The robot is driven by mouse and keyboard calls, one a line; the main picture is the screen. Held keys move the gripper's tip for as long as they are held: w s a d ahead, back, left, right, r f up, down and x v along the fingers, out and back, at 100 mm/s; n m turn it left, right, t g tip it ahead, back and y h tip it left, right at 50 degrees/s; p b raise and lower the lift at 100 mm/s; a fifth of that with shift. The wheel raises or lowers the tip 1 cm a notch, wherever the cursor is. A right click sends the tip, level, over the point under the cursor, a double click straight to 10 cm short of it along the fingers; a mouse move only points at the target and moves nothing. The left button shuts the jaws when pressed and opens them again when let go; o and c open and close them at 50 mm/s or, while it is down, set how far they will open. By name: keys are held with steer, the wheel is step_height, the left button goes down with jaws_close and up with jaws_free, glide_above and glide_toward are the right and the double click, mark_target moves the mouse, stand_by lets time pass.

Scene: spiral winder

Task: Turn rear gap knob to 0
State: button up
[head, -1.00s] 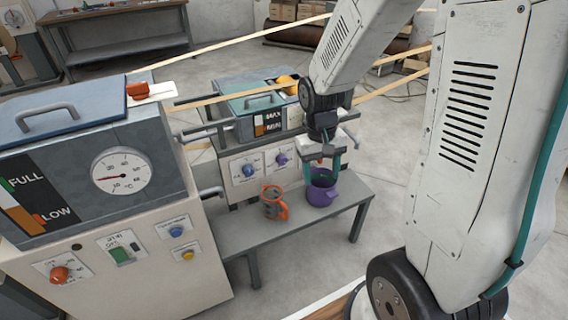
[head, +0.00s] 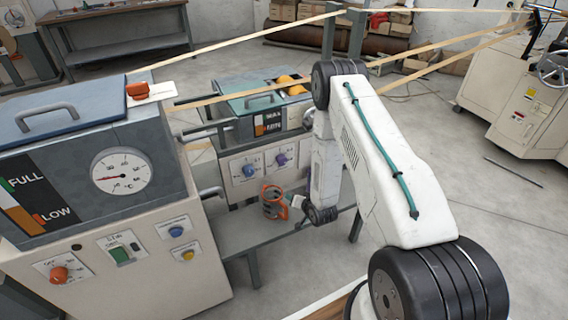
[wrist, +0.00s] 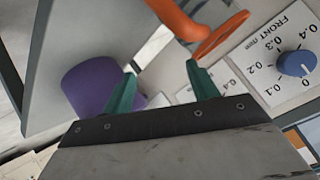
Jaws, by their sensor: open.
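In the head view, the machine beyond the bench carries two dial knobs: a blue one (head: 249,170) and, to its right, a purple one (head: 281,159), likely the rear gap knob. In the wrist view the blue knob (wrist: 297,63) sits on a plate marked FRONT mm, with numbers from 0 to 0.4. A second numbered plate (wrist: 235,84) shows partly beside my right finger; its knob is hidden. My gripper (wrist: 165,80) is open, with nothing between its green fingers. The purple knob's setting is too small to read.
Strips (head: 230,97) run overhead.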

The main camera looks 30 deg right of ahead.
steer(key=w+r+m+t, duration=0.1)
steer(key=w+r+t, duration=0.3)
steer(key=r, duration=0.1)
steer(key=t, duration=0.3)
glide_toward(284, 162)
steer(key=w, duration=0.2)
steer(key=shift+m, duration=0.5)
steer(key=w, duration=0.7)
steer(key=shift+w+r, duration=0.15)
steer(key=shift+w, duration=0.15)
steer(key=shift+c, duration=0.3)
steer(key=c, duration=0.9)
